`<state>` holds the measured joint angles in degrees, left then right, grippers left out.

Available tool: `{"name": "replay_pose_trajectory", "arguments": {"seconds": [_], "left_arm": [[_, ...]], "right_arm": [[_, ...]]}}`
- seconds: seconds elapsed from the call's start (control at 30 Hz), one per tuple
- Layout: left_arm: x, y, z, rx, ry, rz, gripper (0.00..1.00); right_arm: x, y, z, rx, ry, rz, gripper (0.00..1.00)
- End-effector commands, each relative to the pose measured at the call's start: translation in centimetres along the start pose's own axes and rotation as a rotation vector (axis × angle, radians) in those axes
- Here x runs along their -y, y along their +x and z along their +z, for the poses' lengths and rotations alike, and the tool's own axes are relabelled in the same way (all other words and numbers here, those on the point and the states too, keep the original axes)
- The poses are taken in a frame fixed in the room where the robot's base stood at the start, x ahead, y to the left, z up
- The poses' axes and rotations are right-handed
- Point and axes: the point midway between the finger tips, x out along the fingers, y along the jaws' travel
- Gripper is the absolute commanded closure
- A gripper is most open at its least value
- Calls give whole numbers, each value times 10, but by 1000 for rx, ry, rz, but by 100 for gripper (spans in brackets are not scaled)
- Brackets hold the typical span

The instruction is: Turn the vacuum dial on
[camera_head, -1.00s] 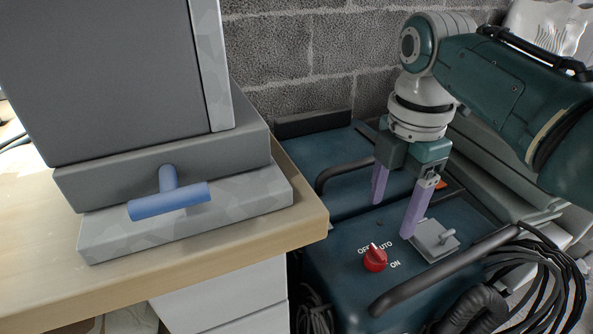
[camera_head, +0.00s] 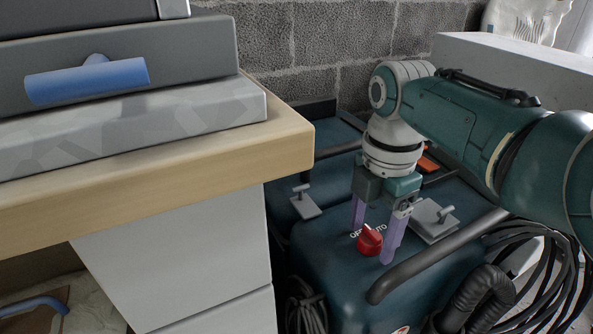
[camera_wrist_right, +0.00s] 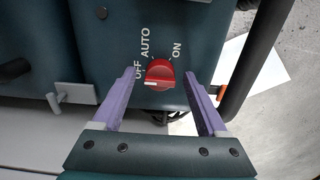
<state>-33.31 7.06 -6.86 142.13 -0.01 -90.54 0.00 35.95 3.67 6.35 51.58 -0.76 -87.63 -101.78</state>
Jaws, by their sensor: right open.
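The red vacuum dial (camera_head: 369,240) sits on top of the dark teal vacuum (camera_head: 330,262). In the right wrist view the dial (camera_wrist_right: 160,75) has the labels OFF, AUTO and ON around it, and its white mark points to the left, toward the OFF side. My right gripper (camera_head: 374,245) points down with its two purple fingers apart. In the right wrist view the gripper (camera_wrist_right: 163,85) has one finger on each side of the dial, with gaps visible. My left gripper is not in view.
A wooden bench (camera_head: 200,170) with a white cabinet (camera_head: 185,265) below stands at the left. Black handle bars (camera_head: 435,255) and metal latches (camera_head: 305,201) flank the vacuum top. Black hoses (camera_head: 535,250) lie at the right. A block wall (camera_head: 330,60) is behind.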

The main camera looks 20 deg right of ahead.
Motion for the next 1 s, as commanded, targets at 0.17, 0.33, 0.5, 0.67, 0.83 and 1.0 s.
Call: {"name": "replay_pose_trajectory", "arguments": {"seconds": [0.17, 0.33, 0.5, 0.67, 0.83, 1.0], "left_arm": [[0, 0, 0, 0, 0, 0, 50], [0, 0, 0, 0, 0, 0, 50], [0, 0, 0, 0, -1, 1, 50], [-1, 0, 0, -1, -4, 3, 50], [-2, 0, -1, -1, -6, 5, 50], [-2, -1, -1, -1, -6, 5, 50]], "right_arm": [[0, 0, 0, 0, 0, 0, 37], [0, 0, 0, 0, 0, -1, 56], [0, 0, 0, 0, 0, -1, 75], [0, 0, 0, 0, 0, -1, 93], [0, 0, 0, 0, 0, -1, 100], [0, -1, 0, 0, 9, -2, 100]]}}
